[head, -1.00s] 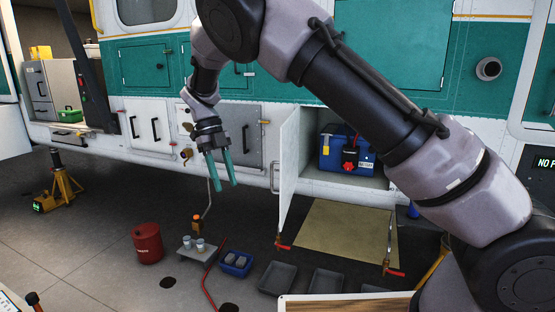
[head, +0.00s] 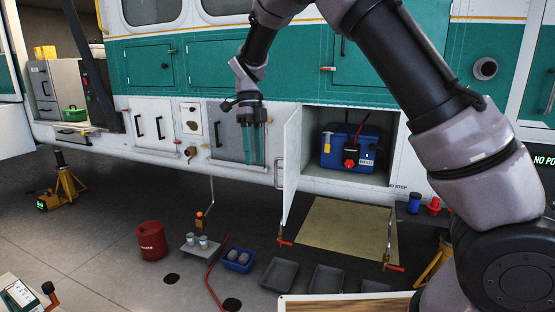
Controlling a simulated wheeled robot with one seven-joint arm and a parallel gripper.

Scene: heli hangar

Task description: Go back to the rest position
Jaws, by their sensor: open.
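My gripper (head: 253,146) shows in the head view with its two teal fingers pointing down and slightly apart. It is open and nothing is between the fingers. It hangs in front of the grey lower panel (head: 224,130) of the white and teal helicopter (head: 180,62), left of the open compartment door (head: 291,165). My arm reaches up from the lower right and folds down to the gripper. The top of the arm is cut off by the frame edge.
The open compartment holds a blue battery box (head: 340,150). The white door stands out into the room. On the floor are a red bin (head: 150,240), a blue tray (head: 238,261), grey trays (head: 280,273) and a tan mat (head: 345,228). A yellow jack (head: 66,188) stands at left.

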